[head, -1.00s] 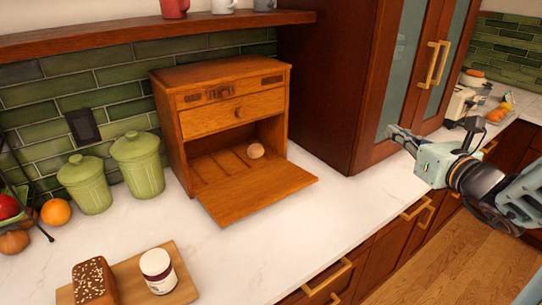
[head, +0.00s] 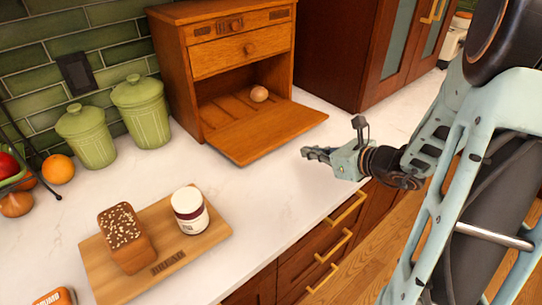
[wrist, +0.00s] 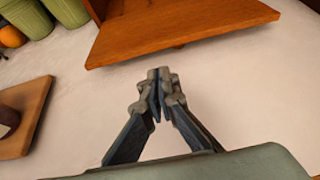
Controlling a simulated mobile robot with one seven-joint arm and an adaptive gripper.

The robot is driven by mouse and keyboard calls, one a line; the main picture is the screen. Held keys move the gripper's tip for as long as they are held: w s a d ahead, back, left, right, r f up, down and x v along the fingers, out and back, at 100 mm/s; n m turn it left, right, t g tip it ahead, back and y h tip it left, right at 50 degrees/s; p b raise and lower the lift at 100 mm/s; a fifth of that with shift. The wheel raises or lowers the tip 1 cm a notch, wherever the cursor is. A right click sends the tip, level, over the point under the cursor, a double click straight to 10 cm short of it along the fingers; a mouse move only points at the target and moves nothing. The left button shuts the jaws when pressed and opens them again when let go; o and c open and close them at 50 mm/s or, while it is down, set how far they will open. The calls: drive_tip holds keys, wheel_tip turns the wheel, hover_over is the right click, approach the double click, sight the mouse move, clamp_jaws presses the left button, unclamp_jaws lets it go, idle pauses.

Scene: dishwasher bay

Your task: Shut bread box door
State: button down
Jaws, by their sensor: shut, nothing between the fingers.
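The wooden bread box (head: 180,65) stands on the counter against the green tiles. Its door (head: 265,130) is folded down and open, lying out flat in front of the box near the counter. A small round tan item (head: 259,94) sits inside the lower compartment. My gripper (head: 308,153) is over the counter, in front of the door's right part and apart from it. In the wrist view the gripper (wrist: 158,85) is shut and empty, and the door's front edge (wrist: 180,30) lies ahead of the fingertips.
A cutting board (head: 165,262) with a seeded loaf (head: 124,238) and a jar (head: 189,212) lies at the front left. Green canisters (head: 140,110) stand left of the box. A tall cabinet (head: 330,50) stands to its right. The counter before the door is clear.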

sight(283, 160)
drive_tip(key=shift+a+f, duration=0.4)
drive_tip(key=shift+a, duration=0.05)
drive_tip(key=shift+w+a+f, duration=0.2)
drive_tip(key=shift+a, duration=0.05)
drive_tip(key=x, duration=0.9)
drive_tip(key=shift+r, duration=0.1)
